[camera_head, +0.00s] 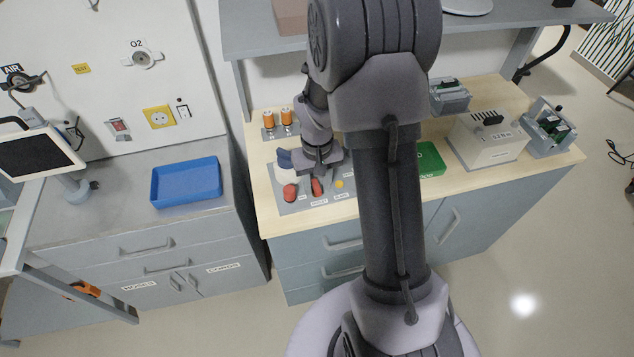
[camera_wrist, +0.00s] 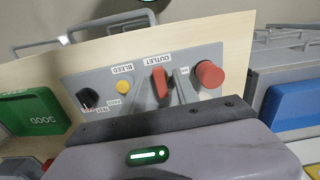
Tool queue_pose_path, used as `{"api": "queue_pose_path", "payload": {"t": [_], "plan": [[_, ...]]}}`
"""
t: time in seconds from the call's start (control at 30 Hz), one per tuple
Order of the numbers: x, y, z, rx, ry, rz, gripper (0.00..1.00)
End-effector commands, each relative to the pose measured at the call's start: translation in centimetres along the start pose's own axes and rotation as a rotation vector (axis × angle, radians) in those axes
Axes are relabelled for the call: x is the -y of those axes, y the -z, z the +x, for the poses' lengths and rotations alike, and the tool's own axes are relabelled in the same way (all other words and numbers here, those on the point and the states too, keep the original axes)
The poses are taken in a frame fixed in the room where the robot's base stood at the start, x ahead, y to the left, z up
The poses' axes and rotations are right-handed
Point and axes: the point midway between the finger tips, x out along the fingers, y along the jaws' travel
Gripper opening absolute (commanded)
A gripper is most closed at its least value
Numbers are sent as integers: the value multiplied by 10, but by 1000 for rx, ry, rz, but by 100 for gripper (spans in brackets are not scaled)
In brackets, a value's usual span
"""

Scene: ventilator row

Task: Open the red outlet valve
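The red outlet valve handle (camera_wrist: 160,82) is a narrow red lever on a grey panel (camera_wrist: 213,53). The word OUTLET is printed beside it, upside down in the wrist view. In the head view the handle (camera_head: 317,187) shows just below my gripper (camera_head: 320,170). In the wrist view my gripper (camera_wrist: 167,95) reaches to the handle with one grey finger on each side. The fingers look apart, with a gap to the lever, though their tips are hard to make out. The lower part of the handle is partly hidden by my gripper.
A round red knob (camera_wrist: 208,74) sits close beside the handle. On the other side are a yellow button (camera_wrist: 124,87) marked BLEED and a black knob (camera_wrist: 87,98). A green GOOD tray (camera_head: 430,160) and a blue tray (camera_head: 186,183) lie to either side.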

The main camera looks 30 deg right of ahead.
Motion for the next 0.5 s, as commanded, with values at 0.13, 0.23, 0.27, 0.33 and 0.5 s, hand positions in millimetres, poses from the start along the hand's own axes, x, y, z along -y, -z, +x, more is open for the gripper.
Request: {"api": "queue_pose_path", "payload": {"t": [0.13,0.23,0.27,0.33,0.5], "plan": [[0,0,-1,-1,0,0,36],[0,1,-11,-3,0,1,36],[0,1,-16,-4,0,1,36],[0,1,-35,-5,0,1,36],[0,2,-94,-6,0,1,36]]}}
